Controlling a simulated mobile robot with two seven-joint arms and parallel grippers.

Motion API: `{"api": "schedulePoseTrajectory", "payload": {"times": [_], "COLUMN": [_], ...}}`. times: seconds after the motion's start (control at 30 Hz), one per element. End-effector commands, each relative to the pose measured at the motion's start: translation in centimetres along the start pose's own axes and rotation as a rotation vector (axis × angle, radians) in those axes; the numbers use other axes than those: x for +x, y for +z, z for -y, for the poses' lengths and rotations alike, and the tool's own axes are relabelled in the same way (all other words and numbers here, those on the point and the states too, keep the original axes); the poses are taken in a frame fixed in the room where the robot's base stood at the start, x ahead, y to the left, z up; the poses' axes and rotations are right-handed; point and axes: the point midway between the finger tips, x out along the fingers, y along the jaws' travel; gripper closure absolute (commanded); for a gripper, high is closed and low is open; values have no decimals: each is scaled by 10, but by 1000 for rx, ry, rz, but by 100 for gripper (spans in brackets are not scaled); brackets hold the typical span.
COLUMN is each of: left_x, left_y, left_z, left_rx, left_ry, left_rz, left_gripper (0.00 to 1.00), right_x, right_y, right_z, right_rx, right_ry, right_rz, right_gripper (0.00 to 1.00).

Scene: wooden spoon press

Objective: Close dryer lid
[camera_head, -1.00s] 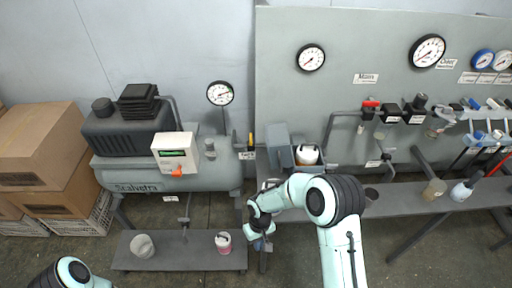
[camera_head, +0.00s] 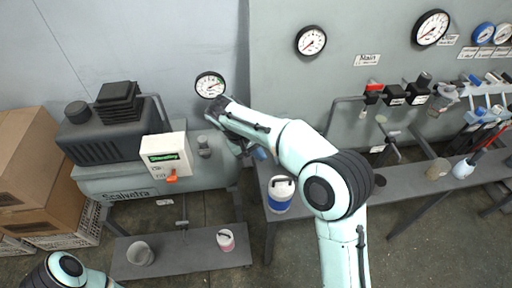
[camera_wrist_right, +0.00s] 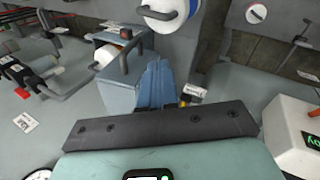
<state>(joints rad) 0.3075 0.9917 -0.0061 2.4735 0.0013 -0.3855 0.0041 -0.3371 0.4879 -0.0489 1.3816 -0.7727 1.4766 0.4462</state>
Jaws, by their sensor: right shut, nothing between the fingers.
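In the right wrist view, the dryer is a blue-grey box holding a white canister (camera_wrist_right: 104,56). A flat blue-grey panel (camera_wrist_right: 117,96), seemingly its raised lid, stands beside that canister. My right gripper (camera_wrist_right: 158,66) has its blue fingers together and empty, just beside the panel; I cannot tell whether they touch. In the head view, my right gripper (camera_head: 259,153) shows only as a bit of blue beyond my arm. My right arm hides the dryer there. My left gripper is out of view; only a left arm link shows at the bottom left.
A blue and white canister (camera_head: 281,195) stands on the bench just below my right arm. The compressor (camera_head: 100,140) with its control box (camera_head: 166,157) is to the left. A gauge (camera_head: 210,85) is on the wall beyond my wrist. Valves (camera_head: 396,94) line the panel at right.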

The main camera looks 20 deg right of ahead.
Motion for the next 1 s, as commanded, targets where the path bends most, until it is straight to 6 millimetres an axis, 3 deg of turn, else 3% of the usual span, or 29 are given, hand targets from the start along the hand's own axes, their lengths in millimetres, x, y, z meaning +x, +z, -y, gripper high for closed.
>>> {"api": "schedulePoseTrajectory", "payload": {"times": [0.1, 0.23, 0.3, 0.5, 1.0], "left_x": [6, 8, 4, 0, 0], "left_y": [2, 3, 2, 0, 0], "left_z": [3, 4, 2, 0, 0], "left_rx": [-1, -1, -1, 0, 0], "left_ry": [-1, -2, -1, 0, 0], "left_rz": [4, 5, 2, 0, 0], "left_gripper": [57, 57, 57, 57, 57], "right_x": [30, 53, 52, 57, 58], "right_y": [1, 1, 1, 2, 3], "right_z": [0, -2, -17, -35, -39], "right_rx": [-1, 0, 4, 1, -1], "right_ry": [2, 0, -1, -1, -5], "right_rz": [5, 3, 0, -1, -2], "right_gripper": [100, 100, 100, 100, 100]}}
